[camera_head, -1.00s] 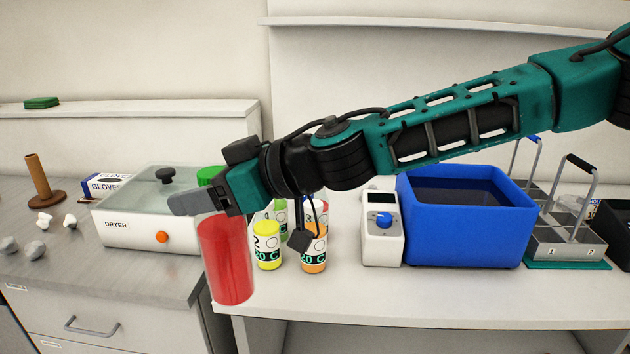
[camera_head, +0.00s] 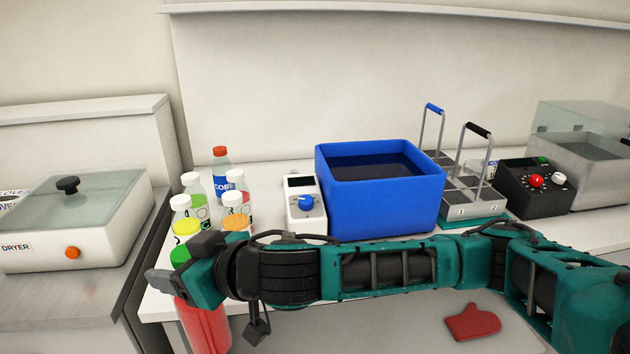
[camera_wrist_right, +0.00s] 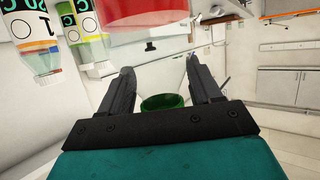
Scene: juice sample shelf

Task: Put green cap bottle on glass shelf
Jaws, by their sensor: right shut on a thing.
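My right gripper (camera_head: 172,283) is shut on the green cap bottle, which has a green cap (camera_head: 181,256) and a red body (camera_head: 206,326). The bottle hangs upright in front of the bench's left end, its lower part cut off by the frame. In the right wrist view, the green cap (camera_wrist_right: 163,102) sits between the fingers (camera_wrist_right: 160,80), and the red body (camera_wrist_right: 150,12) is at the top edge. I cannot make out a glass shelf in these views. My left gripper is not in view.
Several capped bottles (camera_head: 236,208) stand close behind the gripper on the white bench. A white device (camera_head: 305,220), blue bath (camera_head: 380,205), handled racks (camera_head: 470,212) and black box (camera_head: 535,195) stand to the right. The dryer (camera_head: 75,247) is left. A red mitt (camera_head: 472,322) lies lower down.

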